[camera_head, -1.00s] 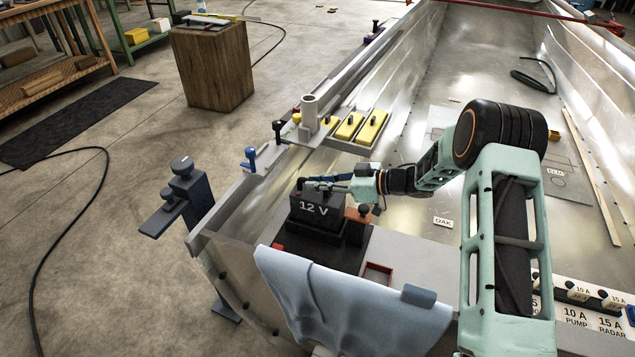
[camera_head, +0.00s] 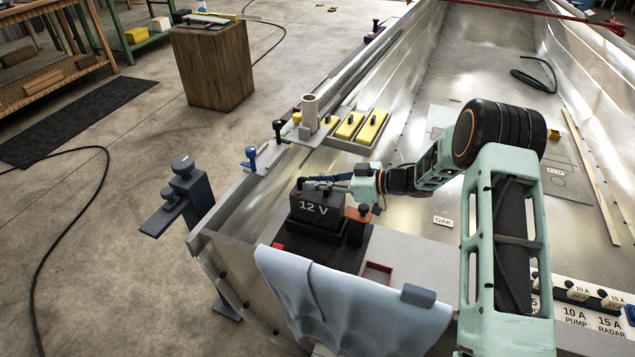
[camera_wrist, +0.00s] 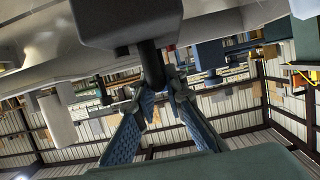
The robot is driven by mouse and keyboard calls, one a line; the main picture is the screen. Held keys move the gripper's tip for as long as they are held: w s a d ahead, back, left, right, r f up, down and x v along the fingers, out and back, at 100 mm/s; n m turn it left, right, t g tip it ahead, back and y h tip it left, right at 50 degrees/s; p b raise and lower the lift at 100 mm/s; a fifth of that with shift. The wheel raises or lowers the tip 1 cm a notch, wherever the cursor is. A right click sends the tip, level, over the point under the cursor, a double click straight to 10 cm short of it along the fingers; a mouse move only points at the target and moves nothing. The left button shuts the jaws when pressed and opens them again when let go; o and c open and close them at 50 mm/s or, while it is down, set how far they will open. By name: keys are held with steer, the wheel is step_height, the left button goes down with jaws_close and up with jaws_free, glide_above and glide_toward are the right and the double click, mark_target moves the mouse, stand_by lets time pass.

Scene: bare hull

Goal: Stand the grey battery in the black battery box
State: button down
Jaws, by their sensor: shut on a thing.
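The dark grey battery (camera_head: 316,207), marked "12 V", is at the near left corner of the hull, upright or nearly so. The black battery box (camera_head: 345,259) is directly below it; whether the battery's bottom is inside the box I cannot tell. The battery's far side and base are hidden.
A blue cloth (camera_head: 340,300) hangs over the near hull edge. A red-edged tray (camera_head: 377,272) and an orange block (camera_head: 357,214) are close to the box. Yellow blocks (camera_head: 360,127) sit in a rack behind. A labelled fuse panel (camera_head: 585,302) is at right.

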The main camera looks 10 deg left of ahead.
mark_target(318, 194)
steer(key=shift+w+a+f+b, duration=0.1)
steer(key=shift+a+f+b, duration=0.05)
steer(key=shift+f+b, duration=1.7)
stand_by(1.6)
steer(key=c, duration=1.9)
jaws_free()
steer(key=shift+f+p, duration=0.35)
steer(key=shift+f, duration=0.05)
steer(key=shift+s+d+f, duration=0.2)
steer(key=shift+d+f, duration=0.05)
steer(key=shift+f, duration=0.3)
steer(key=shift+d+r, duration=0.25)
steer(key=shift+d, duration=0.25)
steer(key=v, duration=1.1)
steer(key=shift+a+r, duration=0.15)
steer(key=shift+r, duration=0.15)
steer(key=shift+w, duration=0.1)
